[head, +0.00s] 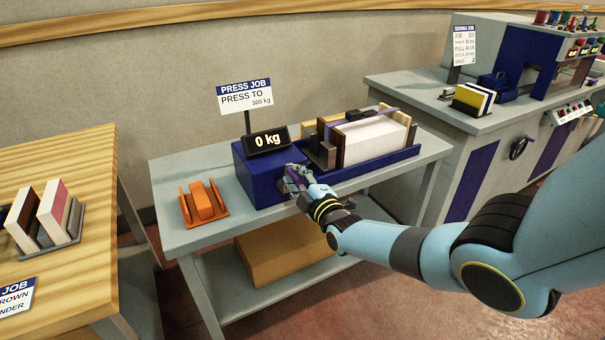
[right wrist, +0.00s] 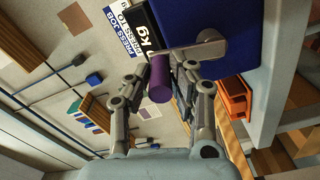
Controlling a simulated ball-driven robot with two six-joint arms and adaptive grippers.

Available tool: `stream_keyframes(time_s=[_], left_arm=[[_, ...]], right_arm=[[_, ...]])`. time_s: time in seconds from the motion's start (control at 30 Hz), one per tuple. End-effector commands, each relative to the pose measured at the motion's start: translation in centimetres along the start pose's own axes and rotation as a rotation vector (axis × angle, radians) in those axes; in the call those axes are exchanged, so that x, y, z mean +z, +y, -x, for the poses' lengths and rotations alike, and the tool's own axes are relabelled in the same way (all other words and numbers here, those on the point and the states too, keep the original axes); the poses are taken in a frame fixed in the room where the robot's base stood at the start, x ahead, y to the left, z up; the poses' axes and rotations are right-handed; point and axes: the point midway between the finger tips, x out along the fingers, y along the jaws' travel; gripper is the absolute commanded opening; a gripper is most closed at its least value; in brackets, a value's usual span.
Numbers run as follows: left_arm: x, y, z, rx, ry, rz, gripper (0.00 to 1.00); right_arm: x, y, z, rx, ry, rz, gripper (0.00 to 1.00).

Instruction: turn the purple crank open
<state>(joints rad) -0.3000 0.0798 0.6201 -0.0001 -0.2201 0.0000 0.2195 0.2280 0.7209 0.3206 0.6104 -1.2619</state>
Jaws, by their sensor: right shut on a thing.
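The purple crank handle (right wrist: 160,82) sticks out toward my right wrist camera, between the fingers of my right gripper (right wrist: 160,90). A grey crank arm (right wrist: 200,46) joins it to the blue press (right wrist: 236,22). In the head view the press (head: 262,188) stands on the grey table, and its display (head: 267,140) reads 0 kg. My right gripper (head: 293,180) is at the front face of the press, shut on the handle and covering most of it. A white block stack (head: 375,138) stands between boards in the press. My left gripper is not in view.
An orange holder (head: 203,204) stands left of the press on the table (head: 170,180). A wooden table (head: 90,165) with a book rack is at left. A grey sewing bench (head: 400,85) stands at back right. A box (head: 285,255) sits on the lower shelf.

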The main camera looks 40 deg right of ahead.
Motion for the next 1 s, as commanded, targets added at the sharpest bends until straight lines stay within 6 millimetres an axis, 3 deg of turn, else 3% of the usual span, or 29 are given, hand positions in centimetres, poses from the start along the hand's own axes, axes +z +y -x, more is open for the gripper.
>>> stream_keyframes(time_s=[0.4, 0.87, 0.9, 1.0], left_arm=[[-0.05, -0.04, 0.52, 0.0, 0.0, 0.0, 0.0], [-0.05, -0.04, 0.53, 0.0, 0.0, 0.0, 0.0], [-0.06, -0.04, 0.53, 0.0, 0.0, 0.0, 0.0], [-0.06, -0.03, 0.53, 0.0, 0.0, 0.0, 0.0]], right_arm=[[-1.19, -0.3, -0.04, 0.001, 0.002, 0.153, 0.0], [-1.28, -0.46, 0.01, -0.001, 0.002, 0.167, 0.0], [-1.28, -0.47, 0.01, -0.001, 0.002, 0.167, 0.22], [-1.28, -0.5, 0.02, -0.002, 0.002, 0.167, 0.35]])
